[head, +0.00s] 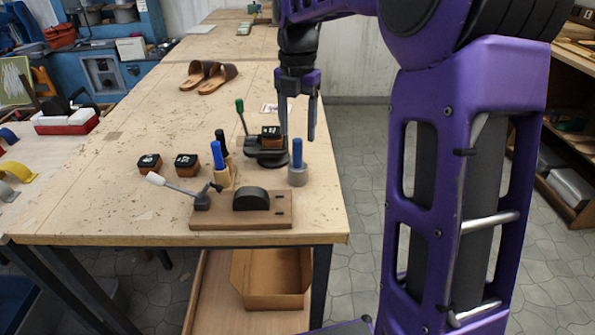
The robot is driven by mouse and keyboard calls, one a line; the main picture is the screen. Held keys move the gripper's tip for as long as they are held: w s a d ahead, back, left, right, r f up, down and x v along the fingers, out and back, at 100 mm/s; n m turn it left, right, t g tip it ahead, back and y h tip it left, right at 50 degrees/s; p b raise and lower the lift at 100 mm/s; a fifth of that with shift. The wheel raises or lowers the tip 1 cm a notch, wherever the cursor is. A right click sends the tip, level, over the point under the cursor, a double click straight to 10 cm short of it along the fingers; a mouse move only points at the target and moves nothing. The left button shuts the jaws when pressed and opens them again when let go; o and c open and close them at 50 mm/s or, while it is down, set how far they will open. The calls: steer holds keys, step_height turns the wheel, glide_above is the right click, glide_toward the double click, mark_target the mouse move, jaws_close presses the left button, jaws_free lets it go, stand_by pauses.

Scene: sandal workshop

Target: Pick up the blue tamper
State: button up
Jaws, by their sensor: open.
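A tool with an upright blue handle and a short, wide grey base, which looks like the blue tamper (297,176), stands at the right side of the wooden workbench. My gripper (298,137) points down with its two fingers apart and nothing between them. In the head view, the fingertips appear just above and on either side of the top of the blue handle. I cannot tell the exact depth between them. A second blue handle (217,155) stands further left beside a dark handle, in a light wooden holder.
A black press with a green-knobbed lever (240,107) stands just left of my gripper. A wooden board with a black half-round block (250,199) lies at the bench's front. Two small dark-topped blocks (187,165) and brown sandals (209,77) are further left.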

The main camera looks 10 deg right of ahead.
mark_target(297, 153)
step_height(297, 153, down, 8)
steer(key=shift+w+d+r+b, duration=0.1)
steer(key=shift+w+r+b, duration=0.05)
steer(key=shift+b, duration=0.4)
jaws_close()
steer(key=shift+r, duration=0.1)
